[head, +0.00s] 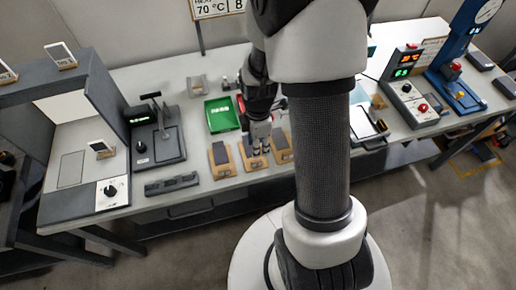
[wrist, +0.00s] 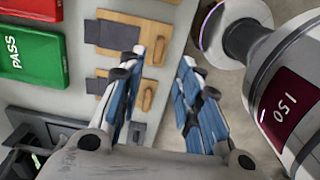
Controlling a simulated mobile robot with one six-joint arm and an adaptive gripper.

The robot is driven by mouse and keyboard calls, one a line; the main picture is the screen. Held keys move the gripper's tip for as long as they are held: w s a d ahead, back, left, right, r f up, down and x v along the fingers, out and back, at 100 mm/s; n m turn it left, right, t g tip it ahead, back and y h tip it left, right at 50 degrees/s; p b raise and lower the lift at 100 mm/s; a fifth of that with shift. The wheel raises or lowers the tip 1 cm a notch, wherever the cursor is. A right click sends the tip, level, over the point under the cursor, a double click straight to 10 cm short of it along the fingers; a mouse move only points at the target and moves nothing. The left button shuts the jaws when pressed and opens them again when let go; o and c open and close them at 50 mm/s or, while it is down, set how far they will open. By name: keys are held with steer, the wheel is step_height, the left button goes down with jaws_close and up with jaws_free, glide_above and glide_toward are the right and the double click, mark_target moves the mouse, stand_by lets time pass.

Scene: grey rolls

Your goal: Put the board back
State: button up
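Three wooden boards with dark grey pads lie side by side near the bench's front edge: a left board (head: 221,172), a middle board (head: 251,163) and a right board (head: 282,158). My gripper (head: 257,143) hangs over the far part of the middle board and partly hides it. In the wrist view, my gripper (wrist: 160,95) has its blue-padded fingers apart, with nothing seen between them. Two boards show beyond the fingers, an upper one (wrist: 120,52) and a lower one (wrist: 135,97), each with a wooden bar. One finger partly covers the lower board. Which board the task means, I cannot tell.
A green tray (head: 220,115), marked PASS in the wrist view (wrist: 28,55), stands behind the boards, with a red tray (wrist: 32,8) beside it. A dark rail (head: 171,185) lies left of the boards. A black device (head: 157,142) stands farther left.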

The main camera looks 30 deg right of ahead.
steer(key=s+a+r+m+t, duration=0.1)
steer(key=s+a+r+m, duration=0.15)
steer(key=r, duration=0.55)
steer(key=s+a+r+m+t, duration=0.1)
steer(key=a+r+m, duration=0.25)
steer(key=r, duration=0.55)
steer(key=s+a+r+m+t, duration=0.2)
steer(key=s+a+r+m, duration=0.2)
steer(key=s+r+m, duration=0.4)
steer(key=shift+s+a+m+t, duration=0.3)
steer(key=shift+s+a+m, duration=0.1)
steer(key=shift+s, duration=0.6)
steer(key=shift+o, duration=0.5)
steer(key=shift+r, duration=0.15)
